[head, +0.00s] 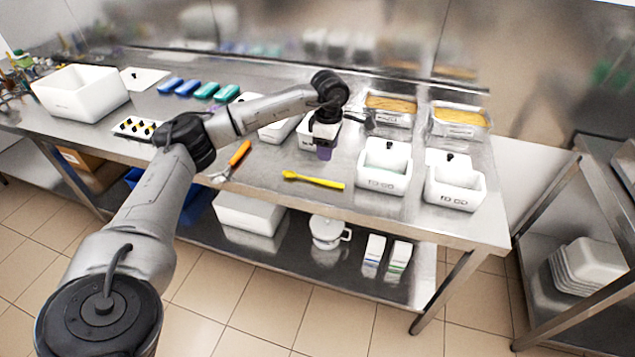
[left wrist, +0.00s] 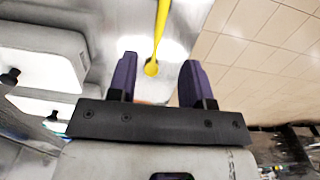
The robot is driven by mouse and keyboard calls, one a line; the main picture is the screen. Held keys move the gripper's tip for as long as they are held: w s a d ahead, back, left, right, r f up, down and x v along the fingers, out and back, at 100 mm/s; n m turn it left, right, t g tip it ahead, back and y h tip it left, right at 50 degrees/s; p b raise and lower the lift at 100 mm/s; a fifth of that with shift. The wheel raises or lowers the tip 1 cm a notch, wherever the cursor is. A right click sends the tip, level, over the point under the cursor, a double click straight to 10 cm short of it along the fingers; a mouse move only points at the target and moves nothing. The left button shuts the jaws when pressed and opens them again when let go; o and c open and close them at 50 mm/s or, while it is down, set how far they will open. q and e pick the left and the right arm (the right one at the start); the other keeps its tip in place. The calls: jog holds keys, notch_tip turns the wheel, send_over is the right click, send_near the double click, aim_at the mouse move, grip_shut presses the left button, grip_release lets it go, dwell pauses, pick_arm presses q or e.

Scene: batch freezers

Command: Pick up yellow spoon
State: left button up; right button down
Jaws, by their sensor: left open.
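The yellow spoon (head: 313,180) lies flat on the steel table near its front edge, its rounded end to the left. My left gripper (head: 324,150) is above the table, a little behind the spoon in the head view, fingers pointing down. In the left wrist view, my left gripper (left wrist: 160,82) has its two purple fingers apart with nothing between them. The yellow spoon (left wrist: 158,35) shows beyond the fingertips, its rounded end just past the gap. The gripper and spoon appear apart. My right gripper is not in view.
An orange-handled tool (head: 236,157) lies left of the spoon. White containers (head: 384,180) stand to its right, and yellow-filled trays (head: 460,122) stand behind them. The steel table's front edge (head: 400,222) is close to the spoon.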

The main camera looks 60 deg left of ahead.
pick_arm(q)
jog(key=b, duration=0.1)
send_over(327, 181)
notch_tip(327, 181, down, 6)
jog(key=shift+f, duration=0.1)
jog(key=shift+f+b, duration=1.2)
jog(key=shift+f, duration=1.4)
jog(key=shift+c, duration=0.2)
grip_shut()
